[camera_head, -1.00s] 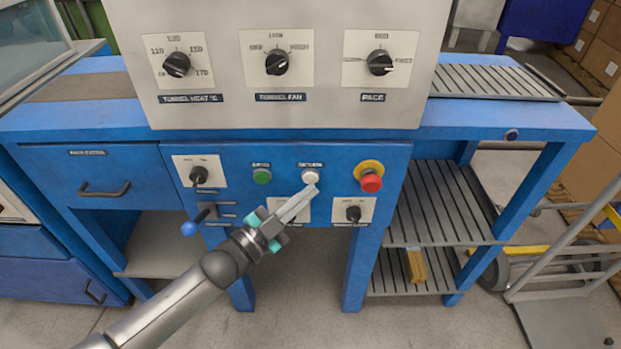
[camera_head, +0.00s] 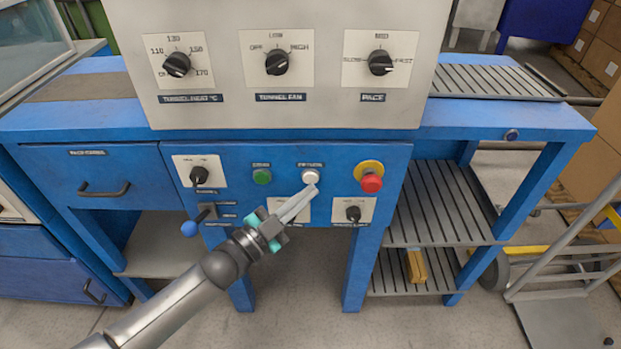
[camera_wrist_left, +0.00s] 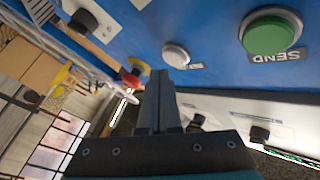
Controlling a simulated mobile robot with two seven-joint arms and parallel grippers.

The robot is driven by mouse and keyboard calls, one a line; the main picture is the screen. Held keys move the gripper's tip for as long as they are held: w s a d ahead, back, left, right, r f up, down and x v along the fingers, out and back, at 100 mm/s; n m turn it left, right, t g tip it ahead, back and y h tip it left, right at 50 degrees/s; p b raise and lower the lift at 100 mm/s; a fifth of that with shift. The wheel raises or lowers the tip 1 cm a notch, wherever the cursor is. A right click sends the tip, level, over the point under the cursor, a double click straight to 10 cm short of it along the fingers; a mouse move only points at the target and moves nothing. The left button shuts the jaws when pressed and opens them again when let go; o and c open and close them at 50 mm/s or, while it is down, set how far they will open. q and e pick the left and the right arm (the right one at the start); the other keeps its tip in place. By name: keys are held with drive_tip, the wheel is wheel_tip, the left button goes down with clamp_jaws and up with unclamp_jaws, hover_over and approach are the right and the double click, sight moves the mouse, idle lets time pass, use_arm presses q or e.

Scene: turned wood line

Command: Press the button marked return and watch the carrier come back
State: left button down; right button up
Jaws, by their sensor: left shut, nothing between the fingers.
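The return button is a small white round button (camera_head: 310,176) on the blue front panel, with a small label above it. It also shows in the left wrist view as a pale button (camera_wrist_left: 176,55). My left gripper (camera_head: 312,189) is shut and empty, with its fingertips just below the white button in the head view. In the left wrist view the fingers (camera_wrist_left: 158,78) end close to the button; I cannot tell if they touch it. No carrier can be made out. My right gripper is not in view.
A green send button (camera_head: 262,176) is left of the white one, and a red mushroom button (camera_head: 371,183) is on the right. A slatted shelf (camera_head: 440,205) stands at right.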

use_arm(q)
drive_tip(key=shift+w, duration=0.1)
drive_tip(key=shift+w, duration=0.3)
